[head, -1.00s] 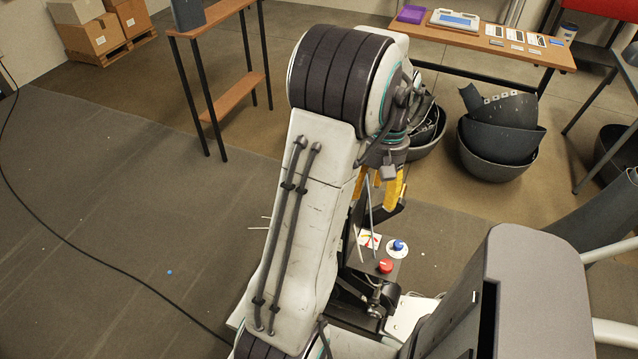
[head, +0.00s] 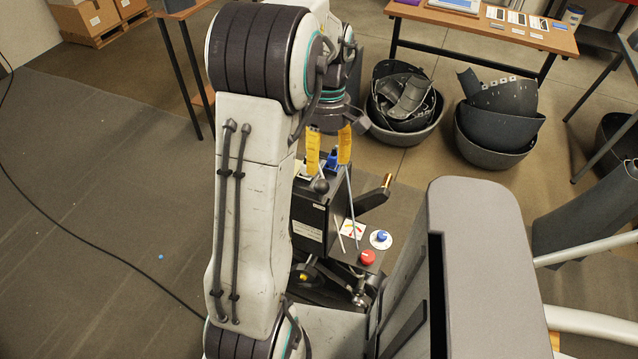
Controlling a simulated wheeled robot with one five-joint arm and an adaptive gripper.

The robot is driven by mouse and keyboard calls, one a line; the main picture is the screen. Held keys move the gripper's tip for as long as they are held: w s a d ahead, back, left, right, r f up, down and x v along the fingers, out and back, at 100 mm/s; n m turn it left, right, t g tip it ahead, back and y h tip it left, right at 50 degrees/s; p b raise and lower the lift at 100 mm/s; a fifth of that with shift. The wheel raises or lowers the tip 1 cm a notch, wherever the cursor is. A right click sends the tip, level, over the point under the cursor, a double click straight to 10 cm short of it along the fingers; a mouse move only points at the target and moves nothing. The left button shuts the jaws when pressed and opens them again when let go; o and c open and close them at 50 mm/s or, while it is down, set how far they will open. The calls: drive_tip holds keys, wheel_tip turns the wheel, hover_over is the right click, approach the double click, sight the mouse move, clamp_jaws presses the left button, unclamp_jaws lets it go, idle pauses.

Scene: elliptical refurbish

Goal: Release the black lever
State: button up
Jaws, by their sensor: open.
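My gripper (head: 329,150) has yellow fingers. They are spread apart, pointing down, over the top of a black box-shaped machine (head: 311,212). A round black knob (head: 319,186), which looks like the end of the black lever, sits just below the left finger. I see nothing held between the fingers. Whether a finger touches the knob cannot be told from this angle. A small blue part (head: 332,160) shows between the fingers. My arm covers the left side of the machine.
On the machine's panel are a red knob (head: 367,257), a blue knob (head: 381,237) and a gauge (head: 352,230). A dark handle with a copper-coloured end (head: 387,181) sticks out to the right. Dark bowls (head: 405,135) stand behind.

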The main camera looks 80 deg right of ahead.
sight(321, 180)
drive_tip(key=shift+a+n, duration=0.2)
drive_tip(key=shift+n, duration=1)
drive_tip(key=shift+f+n, duration=0.1)
drive_tip(key=shift+n, duration=0.2)
drive_tip(key=f+p, duration=0.1)
drive_tip(key=f, duration=0.1)
drive_tip(key=a+f+p, duration=0.1)
drive_tip(key=f+p, duration=0.1)
drive_tip(key=shift+f+p, duration=0.2)
drive_tip(key=shift+p, duration=0.1)
drive_tip(key=shift+a+f, duration=0.2)
drive_tip(key=shift+f, duration=1.1)
drive_tip(key=shift+o, duration=0.2)
